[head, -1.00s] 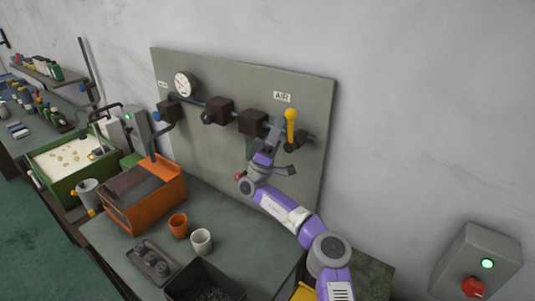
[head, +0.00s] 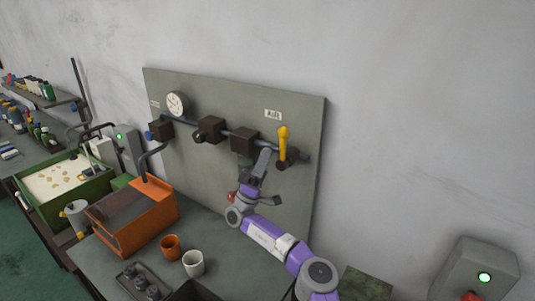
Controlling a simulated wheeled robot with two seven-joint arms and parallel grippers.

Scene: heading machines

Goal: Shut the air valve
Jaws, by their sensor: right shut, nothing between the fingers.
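The air valve has a yellow lever handle (head: 283,138) that stands upright on a dark valve body (head: 288,156). It is at the right end of the pipe on the grey-green panel, below the AIR label (head: 273,115). My right gripper (head: 264,156), on the purple arm, points up at the panel just left of and below the yellow handle. It is shut and empty, and a small gap shows between it and the handle. Its fingers are partly hard to make out against the dark fittings. My left gripper is out of view.
A gauge (head: 176,104) and dark pipe blocks (head: 210,129) line the panel left of the valve. On the bench below are an orange machine box (head: 150,222), an orange cup (head: 170,247) and a white cup (head: 193,263). A grey control box (head: 472,268) is at far right.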

